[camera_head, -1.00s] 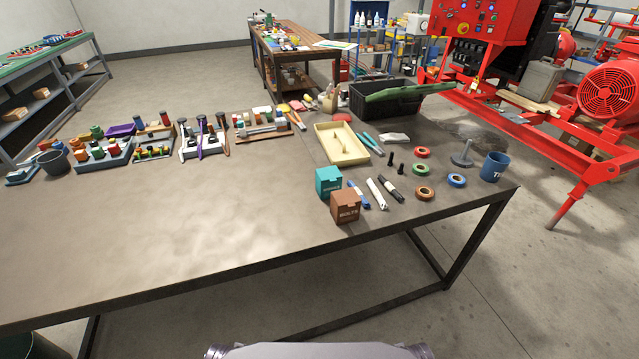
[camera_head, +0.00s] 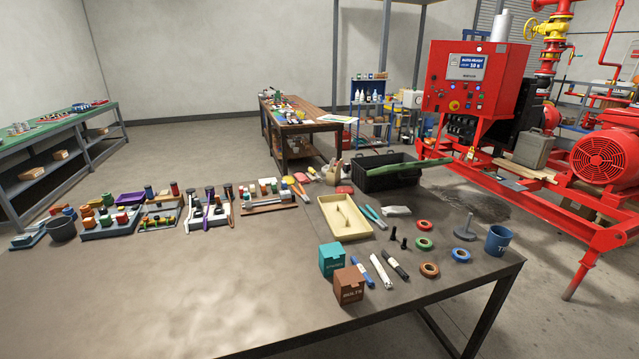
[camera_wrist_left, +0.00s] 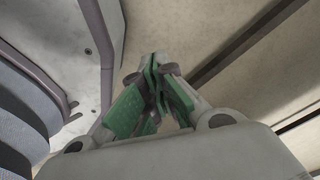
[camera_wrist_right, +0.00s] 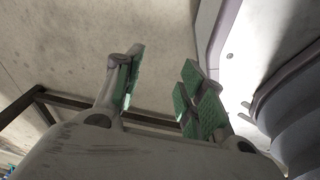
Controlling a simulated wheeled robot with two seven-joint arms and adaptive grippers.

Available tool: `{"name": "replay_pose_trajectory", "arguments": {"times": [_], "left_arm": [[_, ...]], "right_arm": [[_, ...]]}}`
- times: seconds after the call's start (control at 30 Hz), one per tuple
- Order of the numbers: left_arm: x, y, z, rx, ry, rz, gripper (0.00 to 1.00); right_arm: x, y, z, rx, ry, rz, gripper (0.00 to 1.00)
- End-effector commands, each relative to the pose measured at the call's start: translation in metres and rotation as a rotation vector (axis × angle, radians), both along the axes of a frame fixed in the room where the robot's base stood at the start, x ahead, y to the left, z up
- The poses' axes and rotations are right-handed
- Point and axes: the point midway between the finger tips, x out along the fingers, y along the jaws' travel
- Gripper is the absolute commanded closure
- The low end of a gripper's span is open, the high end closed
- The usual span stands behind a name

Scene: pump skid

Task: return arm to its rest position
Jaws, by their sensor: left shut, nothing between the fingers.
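My left gripper (camera_wrist_left: 154,95) shows in the left wrist view with its green-padded fingers together and nothing between them. Pale and dark parts of my own body are close on its left. My right gripper (camera_wrist_right: 155,95) shows in the right wrist view with its green-padded fingers wide apart and the gap empty. Parts of my own body are close on its right, and a dark table frame (camera_wrist_right: 40,100) is behind and to its left. Neither arm nor gripper shows in the head view.
The workbench (camera_head: 200,285) holds a cream tray (camera_head: 328,208), teal box (camera_head: 331,261), brown box (camera_head: 350,285), tape rolls, markers, a blue mug (camera_head: 498,241) and a black crate (camera_head: 375,178). The red pump skid (camera_head: 560,215) stands at right. The bench's front left is bare.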

Motion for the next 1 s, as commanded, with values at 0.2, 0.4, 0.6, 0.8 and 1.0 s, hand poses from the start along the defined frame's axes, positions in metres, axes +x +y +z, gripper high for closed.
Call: {"name": "replay_pose_trajectory", "arguments": {"times": [0.2, 0.4, 0.6, 0.8, 1.0], "left_arm": [[-0.041, 0.016, -0.019, 0.01, 0.02, -0.003, 1.0], [-0.075, 0.028, -0.03, 0.016, 0.032, -0.005, 1.0], [-0.092, 0.035, -0.034, 0.019, 0.035, -0.007, 1.0], [-0.094, 0.036, -0.035, 0.02, 0.035, -0.006, 1.0], [-0.094, 0.035, -0.035, 0.019, 0.035, -0.007, 1.0]], "right_arm": [[-0.041, -0.016, -0.019, -0.01, 0.019, 0.004, 0.6], [-0.075, -0.028, -0.03, -0.016, 0.031, 0.005, 0.6], [-0.092, -0.035, -0.034, -0.019, 0.035, 0.007, 0.6], [-0.094, -0.036, -0.035, -0.02, 0.035, 0.006, 0.6], [-0.094, -0.035, -0.035, -0.019, 0.035, 0.007, 0.6]]}}
